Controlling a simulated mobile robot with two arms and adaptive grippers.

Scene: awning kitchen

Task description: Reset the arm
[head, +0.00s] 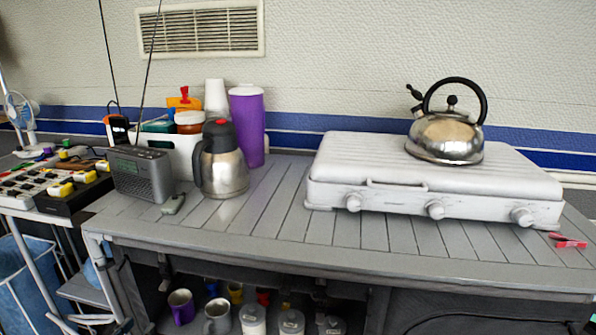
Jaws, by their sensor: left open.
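I cannot make out either of my arms or grippers in the head view. The grey slatted table (290,236) fills the middle, and no gripper shows over it or beside it.
A steel kettle (446,138) stands on a closed white stove (350,158) at the right. A steel jug (222,172), purple tumbler (247,128) and grey radio (140,174) stand at the left. A red clip (570,241) lies near the right end. The table's front strip is mostly clear.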

